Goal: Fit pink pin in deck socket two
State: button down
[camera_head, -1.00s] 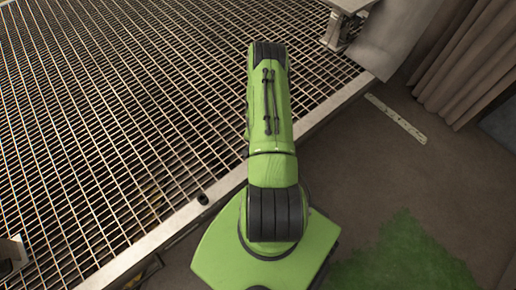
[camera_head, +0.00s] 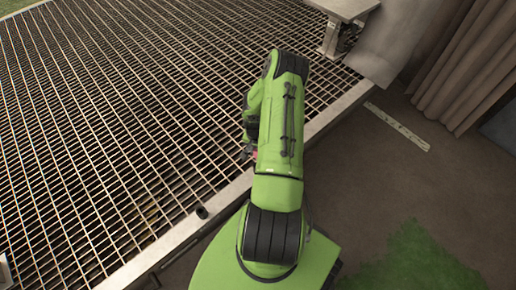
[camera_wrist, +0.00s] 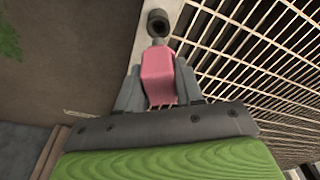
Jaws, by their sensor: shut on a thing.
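My gripper (camera_wrist: 157,88) is shut on the pink pin (camera_wrist: 158,72), held between its two grey fingers in the wrist view. In the head view my gripper is mostly hidden behind my green arm; a small pink bit of the pin (camera_head: 254,155) shows at the arm's left side. A dark hollow cylinder, looking like a socket (camera_wrist: 157,22), appears beyond the pin in the wrist view; I cannot tell whether they touch. No socket number is readable.
The metal grating deck (camera_head: 110,120) fills the left, edged by a pale rim (camera_head: 160,247). A metal stand (camera_head: 332,35) and a grey panel (camera_head: 392,45) are at the far end.

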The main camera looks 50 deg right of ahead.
notch_tip(320, 180, down, 4)
jog(key=shift+f+b, duration=0.1)
jog(key=shift+b, duration=1.1)
jog(key=shift+f, duration=2.7)
jog(key=c, duration=0.6)
grip_release()
jog(key=shift+c, duration=0.2)
jog(key=r+p, duration=0.2)
jog(key=r, duration=0.3)
jog(key=a+r+p, duration=0.1)
jog(key=r+p, duration=0.1)
jog(key=r, duration=0.3)
jog(key=a+r+p, duration=0.1)
jog(key=r+p, duration=0.1)
jog(key=r, duration=0.3)
jog(key=shift+s+r, duration=0.25)
jog(key=shift+r, duration=0.05)
